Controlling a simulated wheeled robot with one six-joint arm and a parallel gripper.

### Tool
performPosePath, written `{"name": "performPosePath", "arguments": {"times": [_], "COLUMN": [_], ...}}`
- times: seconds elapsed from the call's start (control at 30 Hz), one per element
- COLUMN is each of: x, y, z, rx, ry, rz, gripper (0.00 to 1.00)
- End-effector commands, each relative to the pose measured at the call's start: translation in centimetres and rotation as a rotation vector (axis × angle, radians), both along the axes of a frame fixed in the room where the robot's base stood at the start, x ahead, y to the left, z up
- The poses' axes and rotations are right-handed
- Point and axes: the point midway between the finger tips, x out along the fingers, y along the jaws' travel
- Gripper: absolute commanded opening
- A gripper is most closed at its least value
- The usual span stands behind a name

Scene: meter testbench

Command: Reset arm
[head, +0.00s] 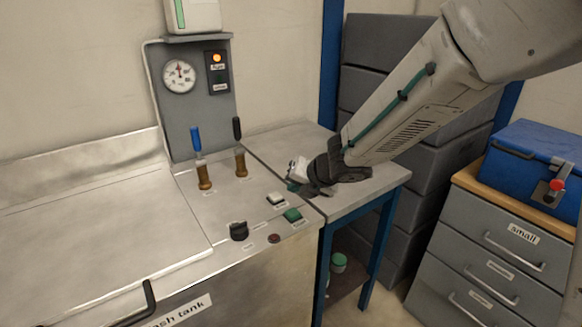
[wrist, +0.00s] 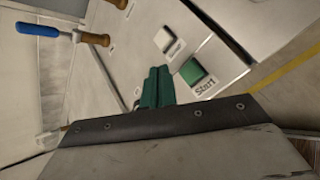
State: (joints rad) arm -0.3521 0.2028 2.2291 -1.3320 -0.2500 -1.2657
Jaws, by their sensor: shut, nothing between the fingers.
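My arm comes in from the upper right in the head view. My gripper (head: 297,184) is above the right edge of the metal bench (head: 130,215), close to the white button (head: 276,198) and the green button (head: 292,215). In the wrist view the green fingers of my gripper (wrist: 158,75) are together with nothing between them. The white button (wrist: 170,42) and the green button marked Start (wrist: 194,72) show just beyond and to the right of the fingertips. I cannot tell the exact height of the fingers above the bench.
A blue-handled lever (head: 197,140) and a black-handled lever (head: 238,130) stand near the gauge panel (head: 190,100). A black knob (head: 239,231) and a red button (head: 274,238) are at the front. A side table (head: 375,185), grey drawers (head: 490,250) and a blue toolbox (head: 530,160) are on the right.

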Motion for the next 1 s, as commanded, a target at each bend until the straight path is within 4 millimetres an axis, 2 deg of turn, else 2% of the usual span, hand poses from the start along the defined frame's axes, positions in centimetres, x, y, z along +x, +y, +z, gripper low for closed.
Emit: {"name": "performPosePath", "arguments": {"times": [0.07, 0.17, 0.27, 0.37, 0.47, 0.5, 0.57, 0.6, 0.7, 0.8, 0.9, 1.0], "x": [0.1, 0.6, 0.0, -1.7, -5.0, -6.8, -9.8, -12.0, -17.8, -23.3, -28.2, -31.6], "y": [-0.4, -2.5, -6.0, -10.8, -15.8, -17.7, -20.1, -21.4, -23.6, -24.5, -24.4, -23.9], "z": [-0.2, -1.0, -1.7, -0.6, 1.1, 1.8, 2.9, 3.5, 5.1, 6.4, 7.6, 8.6], "rx": [0.007, 0.027, 0.069, 0.146, 0.247, 0.293, 0.363, 0.408, 0.522, 0.621, 0.710, 0.793], "ry": [0.019, 0.084, 0.170, 0.234, 0.293, 0.317, 0.355, 0.382, 0.458, 0.547, 0.649, 0.744], "rz": [-0.045, -0.240, -0.547, -0.912, -1.295, -1.449, -1.673, -1.817, -2.144, -2.416, -2.619, -2.733], "gripper": [0.00, 0.00, 0.00, 0.00, 0.00, 0.00, 0.00, 0.00, 0.00, 0.00, 0.00, 0.00]}}
